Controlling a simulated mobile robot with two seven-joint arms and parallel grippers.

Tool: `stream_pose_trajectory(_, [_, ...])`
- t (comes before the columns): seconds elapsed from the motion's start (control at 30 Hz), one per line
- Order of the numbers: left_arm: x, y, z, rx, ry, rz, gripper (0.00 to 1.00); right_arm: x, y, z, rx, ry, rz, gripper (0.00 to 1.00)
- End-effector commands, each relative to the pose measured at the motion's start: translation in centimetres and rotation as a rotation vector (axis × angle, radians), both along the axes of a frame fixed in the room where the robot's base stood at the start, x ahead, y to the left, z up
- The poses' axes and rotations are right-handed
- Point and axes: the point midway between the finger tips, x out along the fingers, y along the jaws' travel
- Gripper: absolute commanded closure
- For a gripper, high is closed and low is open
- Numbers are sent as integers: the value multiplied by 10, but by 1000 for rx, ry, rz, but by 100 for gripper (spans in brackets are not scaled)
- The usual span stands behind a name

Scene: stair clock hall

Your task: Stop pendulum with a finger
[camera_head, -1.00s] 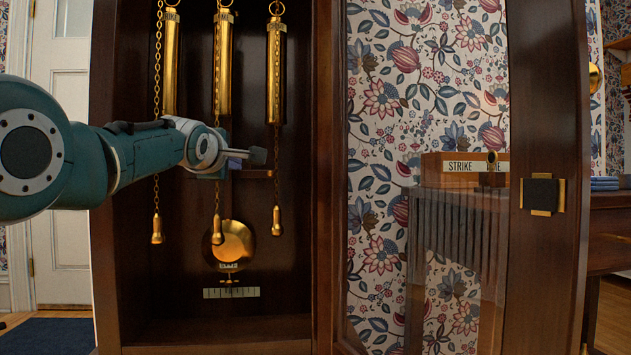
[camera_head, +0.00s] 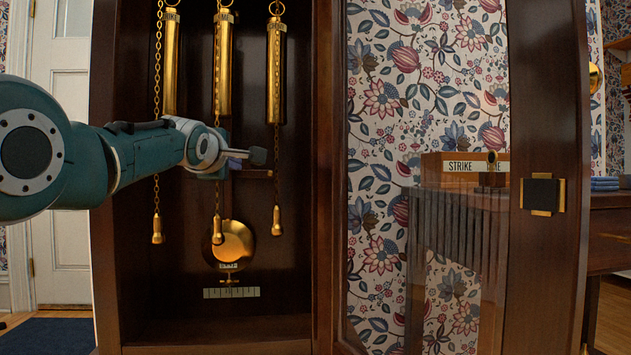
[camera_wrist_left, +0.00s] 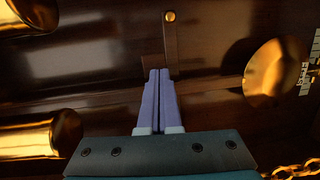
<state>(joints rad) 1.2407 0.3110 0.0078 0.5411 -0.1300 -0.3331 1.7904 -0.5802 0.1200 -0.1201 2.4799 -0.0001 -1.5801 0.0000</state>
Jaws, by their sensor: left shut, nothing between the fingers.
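The pendulum's round brass bob (camera_head: 236,242) hangs low inside the dark clock case, above a small white scale (camera_head: 231,292). My left gripper (camera_head: 258,156) reaches in from the left, above the bob, beside a small horizontal wooden bar (camera_head: 262,174). In the left wrist view its purple fingers (camera_wrist_left: 158,95) are together and empty, with their tips over or near the bar (camera_wrist_left: 170,45); contact cannot be told. The bob (camera_wrist_left: 272,72) lies to their right there, apart from them. The pendulum rod is hard to make out against the dark wood. My right gripper is not in view.
Several brass weights (camera_head: 223,70) hang above my gripper. Chains with brass end pieces (camera_head: 276,221) hang near the bob. The glazed clock door (camera_head: 545,110) stands open at the right. A box marked STRIKE (camera_head: 462,165) shows through its glass.

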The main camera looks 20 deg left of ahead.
Motion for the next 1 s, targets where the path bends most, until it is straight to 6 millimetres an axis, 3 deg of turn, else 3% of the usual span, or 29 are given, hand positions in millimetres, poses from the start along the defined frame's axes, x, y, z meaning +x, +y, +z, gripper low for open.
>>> stream_pose_trajectory(1.0, [3, -5, 0, 0, 1, 0, 100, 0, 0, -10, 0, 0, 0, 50])
